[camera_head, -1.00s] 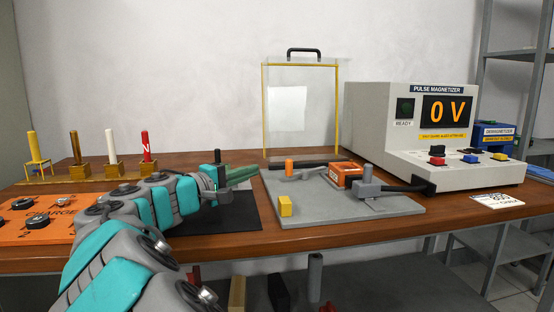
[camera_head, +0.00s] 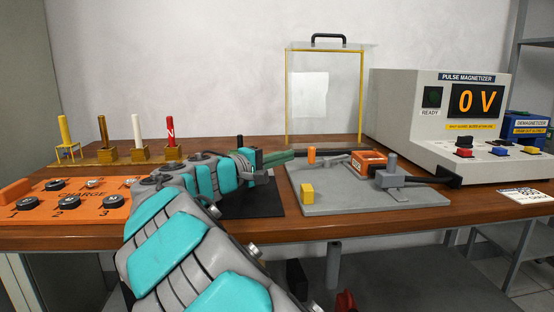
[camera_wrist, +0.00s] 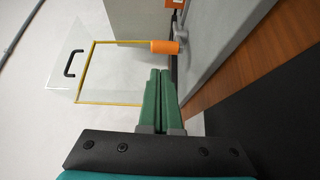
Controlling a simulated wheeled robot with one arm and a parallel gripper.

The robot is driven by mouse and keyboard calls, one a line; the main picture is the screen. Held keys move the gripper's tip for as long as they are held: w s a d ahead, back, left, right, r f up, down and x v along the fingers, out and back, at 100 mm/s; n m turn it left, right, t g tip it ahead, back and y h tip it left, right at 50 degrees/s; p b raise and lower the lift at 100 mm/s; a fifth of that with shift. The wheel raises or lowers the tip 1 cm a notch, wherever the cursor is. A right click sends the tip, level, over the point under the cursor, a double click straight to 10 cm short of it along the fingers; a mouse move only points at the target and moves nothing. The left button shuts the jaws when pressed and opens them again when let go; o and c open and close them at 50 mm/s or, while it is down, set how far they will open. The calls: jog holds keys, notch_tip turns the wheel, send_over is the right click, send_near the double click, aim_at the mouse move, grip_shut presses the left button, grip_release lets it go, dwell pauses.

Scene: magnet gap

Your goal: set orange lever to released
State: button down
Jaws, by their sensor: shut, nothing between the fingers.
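The orange lever (camera_head: 311,155) stands at the back left of a grey fixture plate (camera_head: 345,204); its knob is the orange cylinder, on a grey arm that runs right. In the wrist view the orange knob (camera_wrist: 164,46) lies just beyond my fingertips, with a gap between. My gripper (camera_head: 288,153) has green fingers, closed together and empty, left of the knob and at about its height. The closed fingers also show in the wrist view (camera_wrist: 158,75). Whether the lever is clamped or released I cannot tell.
A clear guard with a yellow frame (camera_head: 287,95) stands behind the plate. The pulse magnetizer (camera_head: 410,95) reads 0 V.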

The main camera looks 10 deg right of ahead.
aim_at(314, 154)
jog(key=shift+x, duration=2.75)
jog(key=shift+s+d+n+t+y+b, duration=0.1)
jog(key=shift+s+n+t+y+b, duration=0.45)
jog(key=shift+n+t+y+b, duration=0.45)
jog(key=shift+s+d+b, duration=0.1)
jog(key=shift+s+b, duration=0.1)
jog(key=shift+b, duration=0.1)
jog(key=shift+s+d+n+t+y+b, duration=0.15)
jog(key=shift+s+n+t+y+b, duration=0.3)
jog(key=shift+n+t+y+b, duration=0.25)
jog(key=shift+s+d+b, duration=0.3)
jog(key=shift+s+d, duration=0.2)
jog(key=shift+s, duration=0.3)
